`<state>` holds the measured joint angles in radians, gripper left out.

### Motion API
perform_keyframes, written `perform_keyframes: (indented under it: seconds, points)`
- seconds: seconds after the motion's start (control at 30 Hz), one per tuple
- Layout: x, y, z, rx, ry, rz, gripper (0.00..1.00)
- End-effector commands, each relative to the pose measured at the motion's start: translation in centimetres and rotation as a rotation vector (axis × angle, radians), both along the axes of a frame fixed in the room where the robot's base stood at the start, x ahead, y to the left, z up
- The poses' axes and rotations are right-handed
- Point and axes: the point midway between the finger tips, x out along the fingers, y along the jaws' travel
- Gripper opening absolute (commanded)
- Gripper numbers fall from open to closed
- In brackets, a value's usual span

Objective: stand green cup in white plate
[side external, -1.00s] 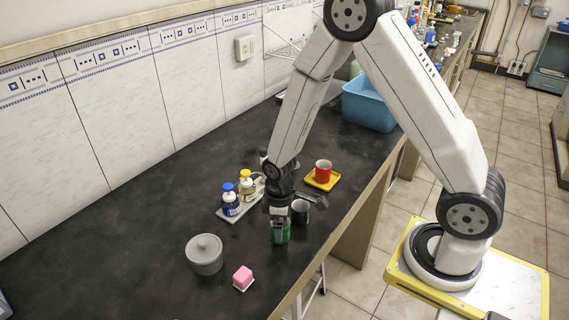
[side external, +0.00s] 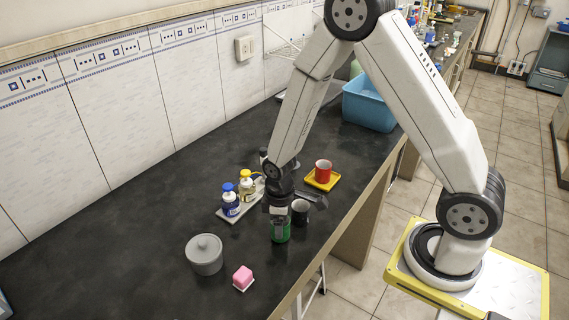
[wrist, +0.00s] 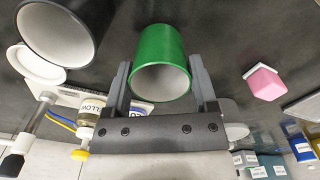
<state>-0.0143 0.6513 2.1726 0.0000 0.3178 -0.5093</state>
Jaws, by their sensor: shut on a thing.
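The green cup (side external: 281,234) appears to stand upright on the dark bench, directly below my gripper. My gripper (wrist: 161,88) is shut on the green cup, one finger on each side; the cup's pale inside (wrist: 162,82) faces the wrist camera. A white round piece (wrist: 36,68), which looks like the white plate, shows at the left of the wrist view, partly covered by a black cup (wrist: 58,28). I cannot tell whether the black cup rests on it. I cannot make out this white piece in the side view.
The black cup (side external: 301,212) stands close beside my gripper. A tray (side external: 226,213) with blue-capped and yellow-capped bottles is to the left. A red cup (side external: 323,171) stands on a yellow plate (side external: 333,180).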

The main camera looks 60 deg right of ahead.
Motion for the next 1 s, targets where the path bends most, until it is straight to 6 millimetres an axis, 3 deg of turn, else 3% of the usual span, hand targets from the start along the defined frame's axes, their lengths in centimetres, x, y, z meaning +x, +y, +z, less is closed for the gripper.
perform_keyframes:
  seconds: [0.73,1.0]
  points:
    - [0.0,0.0,4.3,0.000,-0.001,0.000,0.37]
    - [0.0,0.0,4.8,0.000,0.000,0.000,0.37]
